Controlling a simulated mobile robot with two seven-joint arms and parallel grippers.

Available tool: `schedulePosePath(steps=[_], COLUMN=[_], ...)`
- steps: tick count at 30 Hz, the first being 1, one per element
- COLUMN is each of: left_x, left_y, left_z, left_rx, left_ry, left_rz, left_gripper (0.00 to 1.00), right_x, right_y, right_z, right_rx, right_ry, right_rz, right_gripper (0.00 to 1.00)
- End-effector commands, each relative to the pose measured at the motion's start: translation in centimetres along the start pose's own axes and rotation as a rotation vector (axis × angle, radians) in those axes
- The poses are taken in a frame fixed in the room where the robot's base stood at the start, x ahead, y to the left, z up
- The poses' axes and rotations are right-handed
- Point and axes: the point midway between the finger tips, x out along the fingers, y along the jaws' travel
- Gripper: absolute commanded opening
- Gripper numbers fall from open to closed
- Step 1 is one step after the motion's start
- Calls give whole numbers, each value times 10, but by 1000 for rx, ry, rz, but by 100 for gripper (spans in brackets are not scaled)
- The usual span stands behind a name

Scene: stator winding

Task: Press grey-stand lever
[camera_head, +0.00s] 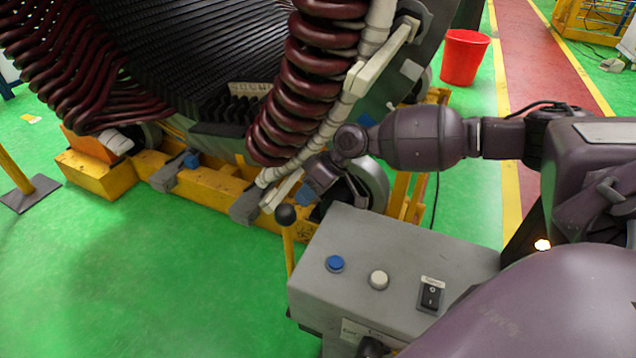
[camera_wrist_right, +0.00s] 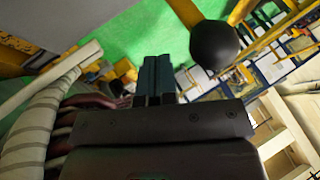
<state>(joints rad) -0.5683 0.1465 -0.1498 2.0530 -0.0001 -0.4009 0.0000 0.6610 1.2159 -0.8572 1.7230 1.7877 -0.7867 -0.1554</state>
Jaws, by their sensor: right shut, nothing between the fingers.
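The grey stand (camera_head: 410,258) is a box at the lower middle of the head view, with a blue button, a white button and a black switch on top. Its lever is a yellow rod with a black ball knob (camera_head: 285,215), upright at the stand's left back corner. My right gripper (camera_head: 304,194) is just above and right of the knob, shut and empty, with blue fingertips pointing down and left. In the right wrist view the shut fingers (camera_wrist_right: 156,78) are beside the black knob (camera_wrist_right: 214,45), which is to their right; a gap shows between them. My left gripper is out of view.
The large stator (camera_head: 200,50) with dark red coils (camera_head: 305,70) stands behind on a yellow frame (camera_head: 215,187), close to my right gripper. A red bucket (camera_head: 464,58) stands at the back right. Green floor is clear at the left front.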

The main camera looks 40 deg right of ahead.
Motion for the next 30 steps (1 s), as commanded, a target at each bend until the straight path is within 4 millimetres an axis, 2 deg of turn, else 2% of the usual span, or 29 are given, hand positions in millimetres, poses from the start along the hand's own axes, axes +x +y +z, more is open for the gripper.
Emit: schedulePosePath(steps=[2, 6, 20, 26, 30], left_x=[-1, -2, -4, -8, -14], left_y=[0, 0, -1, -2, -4], left_z=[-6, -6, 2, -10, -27], left_rx=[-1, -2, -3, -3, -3], left_ry=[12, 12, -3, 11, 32], left_rz=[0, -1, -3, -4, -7], left_gripper=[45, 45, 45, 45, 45], right_x=[0, 4, 6, 5, 7], right_y=[-10, -17, -20, -28, -40], right_z=[-3, -2, -2, -3, -3], right_rx=[-3, -1, 1, -7, -23], right_ry=[3, 1, 1, 1, -2], right_rz=[1, 1, 1, 17, 43], right_gripper=[0, 0, 0, 0, 0])
